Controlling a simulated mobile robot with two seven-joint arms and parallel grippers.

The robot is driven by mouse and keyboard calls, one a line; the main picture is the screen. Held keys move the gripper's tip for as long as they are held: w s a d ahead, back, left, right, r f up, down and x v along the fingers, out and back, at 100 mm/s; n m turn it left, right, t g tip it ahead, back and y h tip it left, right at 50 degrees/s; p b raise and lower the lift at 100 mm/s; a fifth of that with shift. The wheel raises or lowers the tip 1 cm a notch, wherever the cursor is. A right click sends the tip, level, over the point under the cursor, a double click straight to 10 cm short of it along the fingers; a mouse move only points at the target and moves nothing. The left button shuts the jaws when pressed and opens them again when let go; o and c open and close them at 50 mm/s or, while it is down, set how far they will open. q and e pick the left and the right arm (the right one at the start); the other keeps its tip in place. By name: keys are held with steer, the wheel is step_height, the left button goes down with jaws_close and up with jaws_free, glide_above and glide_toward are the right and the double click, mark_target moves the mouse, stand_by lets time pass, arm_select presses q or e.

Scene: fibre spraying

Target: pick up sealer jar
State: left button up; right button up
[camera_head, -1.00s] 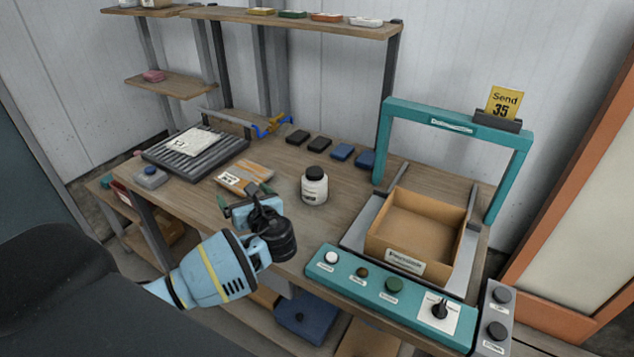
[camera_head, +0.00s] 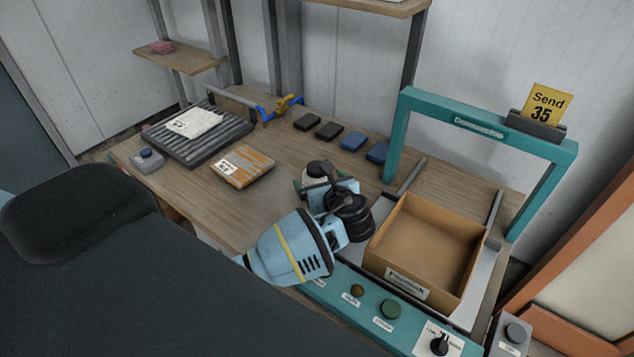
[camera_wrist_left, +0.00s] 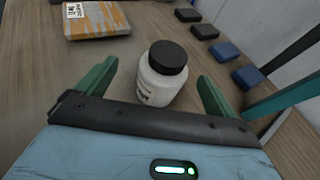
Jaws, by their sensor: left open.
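The sealer jar, a white jar with a black lid, stands upright on the wooden table. In the left wrist view the jar (camera_wrist_left: 162,74) sits between and just beyond the green fingertips of my left gripper (camera_wrist_left: 158,82). The gripper is open and the jar looks free of both fingers. In the head view the jar (camera_head: 316,170) is mostly hidden behind my left gripper (camera_head: 315,188) and wrist. My right gripper is not in view.
A cardboard box (camera_head: 465,228) stands under a teal frame (camera_head: 480,127) to the right. Several small dark and blue blocks (camera_head: 352,139) lie behind the jar. An orange package (camera_head: 257,169) lies to the left. A teal button panel (camera_head: 345,283) runs along the front edge.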

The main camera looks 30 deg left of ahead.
mark_target(317, 164)
arm_select(q)
steer(key=shift+w+d+x, duration=0.15)
steer(key=shift+x, duration=1.2)
steer(key=shift+w+d+x, duration=0.1)
steer(key=shift+w+x, duration=0.05)
steer(key=shift+x, duration=1.25)
steer(key=c, duration=1.3)
steer(key=shift+r, duration=0.1)
steer(key=shift+r, duration=0.65)
steer(key=shift+s+d+r, duration=0.15)
steer(key=shift+r, duration=0.35)
steer(key=shift+s+d+r, duration=0.15)
steer(key=shift+r, duration=0.4)
steer(key=s+d, duration=0.3)
steer(key=s, duration=0.1)
steer(key=s+d+r, duration=0.1)
steer(key=s+d, duration=0.1)
steer(key=s, duration=0.2)
steer(key=s+d, duration=0.3)
steer(key=s, duration=0.1)
steer(key=shift+s+d+r, duration=0.2)
steer(key=shift+s+d, duration=0.05)
steer(key=shift+d, duration=0.1)
